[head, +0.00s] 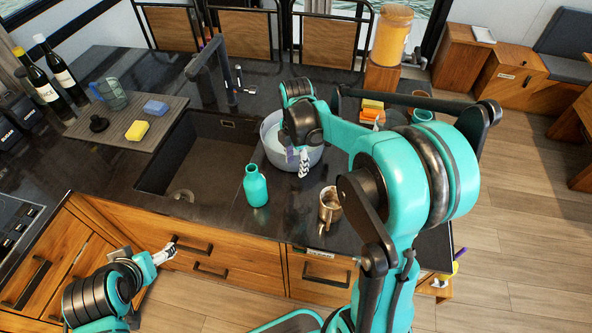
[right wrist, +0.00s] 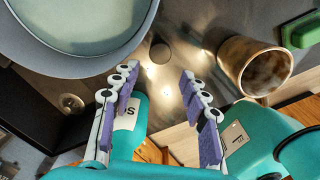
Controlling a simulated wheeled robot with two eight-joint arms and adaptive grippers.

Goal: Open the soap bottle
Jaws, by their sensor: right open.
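In the right wrist view the bottle (right wrist: 139,120) is partly hidden behind the left finger, with part of a white label showing. My right gripper (head: 299,162) is open and empty, above the counter to the right of the bottle and near the bowl; its purple-padded fingers (right wrist: 158,75) are apart. My left gripper (head: 166,255) is low by the drawer fronts; its finger opening is unclear.
A large grey bowl (head: 275,150) stands behind the bottle, and a brown mug (head: 330,205) to its right. The sink (head: 180,160) is on the left. Bare counter surrounds the bottle.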

